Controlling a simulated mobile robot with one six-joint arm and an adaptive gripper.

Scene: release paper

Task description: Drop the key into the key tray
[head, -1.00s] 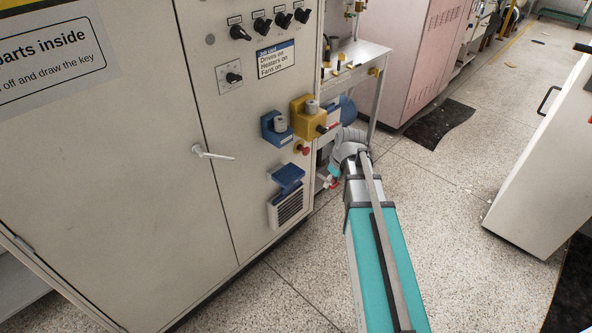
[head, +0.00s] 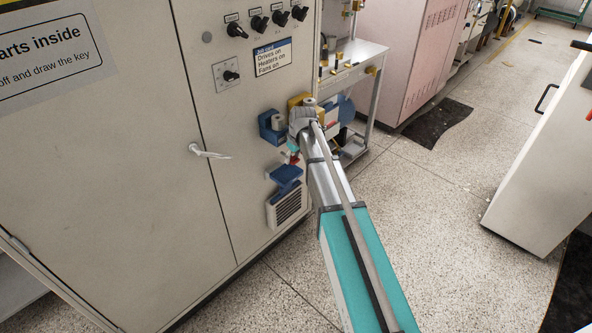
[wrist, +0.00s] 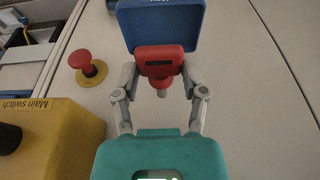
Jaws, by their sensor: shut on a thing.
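My gripper (wrist: 160,75) is shut on a red key (wrist: 160,58) with a short grey stem, held between its two fingertips. In the head view the gripper (head: 292,155) is small and close to the cabinet front, with a bit of red at its tip. The blue key tray (head: 286,175) is on the cabinet just below the gripper. In the wrist view the blue tray (wrist: 160,18) is at the top, behind the key, which overlaps its edge. I cannot tell whether they touch. The tray's inside is partly hidden by the key.
A yellow main switch box (wrist: 50,140) and a red mushroom button (wrist: 82,62) are beside my gripper. A blue box (head: 270,128) is just above it on the cabinet. A vent (head: 287,208) is below the tray, and a handle (head: 208,152) sticks out at left.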

